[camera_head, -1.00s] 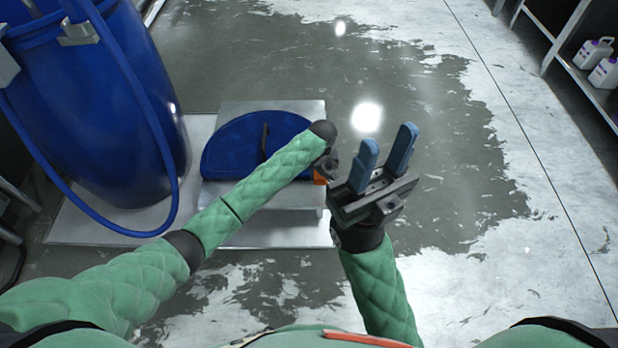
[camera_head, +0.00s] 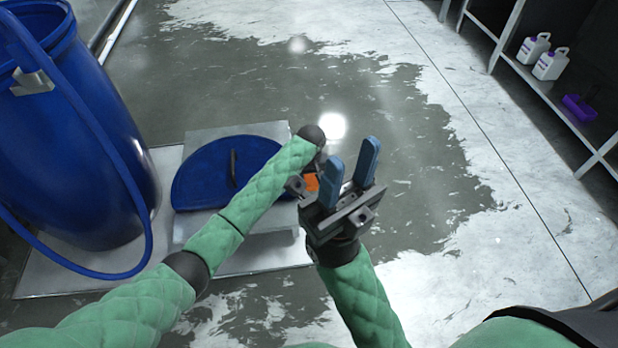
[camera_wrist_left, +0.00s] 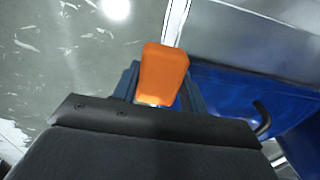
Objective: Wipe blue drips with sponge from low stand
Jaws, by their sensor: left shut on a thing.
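My left gripper (camera_wrist_left: 163,85) is shut on an orange sponge (camera_wrist_left: 165,70). In the head view, only part of the sponge (camera_head: 311,182) shows, beside the right end of the low metal stand (camera_head: 262,245); I cannot tell whether it touches the stand. My left arm crosses over the stand and hides part of it. A blue half-round lid (camera_head: 215,180) with a dark handle lies on the stand. My right gripper (camera_head: 353,155) is open and empty, with two blue fingers pointing up, right of the sponge. I cannot make out separate blue drips.
A big blue drum (camera_head: 70,130) with a blue hose (camera_head: 125,180) stands left on a pale floor plate (camera_head: 60,275). A shelf rack (camera_head: 560,105) at the right holds white jugs (camera_head: 550,63) and a purple item (camera_head: 580,107). The patchy floor between is open.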

